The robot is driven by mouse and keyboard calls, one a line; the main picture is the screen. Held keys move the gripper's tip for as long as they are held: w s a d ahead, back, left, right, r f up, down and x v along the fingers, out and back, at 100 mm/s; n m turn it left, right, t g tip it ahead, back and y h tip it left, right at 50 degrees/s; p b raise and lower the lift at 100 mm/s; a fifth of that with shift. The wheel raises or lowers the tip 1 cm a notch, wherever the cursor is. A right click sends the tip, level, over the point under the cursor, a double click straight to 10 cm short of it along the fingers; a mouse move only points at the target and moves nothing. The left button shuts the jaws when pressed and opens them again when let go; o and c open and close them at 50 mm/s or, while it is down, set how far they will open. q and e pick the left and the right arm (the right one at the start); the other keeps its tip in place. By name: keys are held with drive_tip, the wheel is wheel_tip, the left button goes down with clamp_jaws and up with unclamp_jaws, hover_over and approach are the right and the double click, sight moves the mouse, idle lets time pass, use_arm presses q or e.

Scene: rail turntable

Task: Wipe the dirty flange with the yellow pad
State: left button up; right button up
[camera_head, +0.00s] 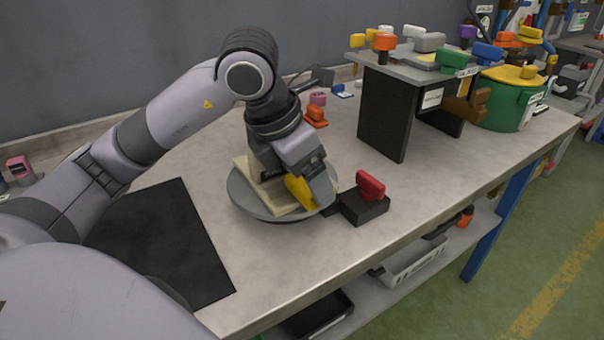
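My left gripper (306,188) reaches down over a round grey turntable (240,200) on the bench. It is closed around a yellow pad (297,191), which shows between its fingers low over the turntable. A cream block or plate (287,206) lies on the turntable, partly behind the gripper. A dark part is just visible beside the gripper on the cream piece; I cannot tell whether it is the flange. The gripper hides the spot where the pad may touch. My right gripper is not in view.
A black box with a red knob (371,186) sits right of the turntable. A black mat (165,240) lies at left. Orange and pink pieces (316,116) stand behind. A dark stand with a grey top (390,110) and a green bin (508,105) are at back right. The front bench is clear.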

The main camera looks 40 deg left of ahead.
use_arm(q)
drive_tip(key=shift+w+d, duration=0.3)
drive_tip(key=shift+w, duration=0.4)
drive_tip(key=shift+w+d, duration=0.2)
drive_tip(key=shift+w, duration=0.25)
drive_tip(key=shift+w+d, duration=0.2)
drive_tip(key=shift+w, duration=0.25)
drive_tip(key=shift+s+f, duration=0.1)
drive_tip(key=shift+s+a, duration=0.25)
drive_tip(key=shift+s, duration=0.2)
drive_tip(key=shift+s+a, duration=0.15)
drive_tip(key=shift+s, duration=0.2)
drive_tip(key=shift+s, duration=0.1)
drive_tip(key=shift+s+a+b, duration=0.4)
drive_tip(key=shift+s+b, duration=0.15)
drive_tip(key=shift+s, duration=0.3)
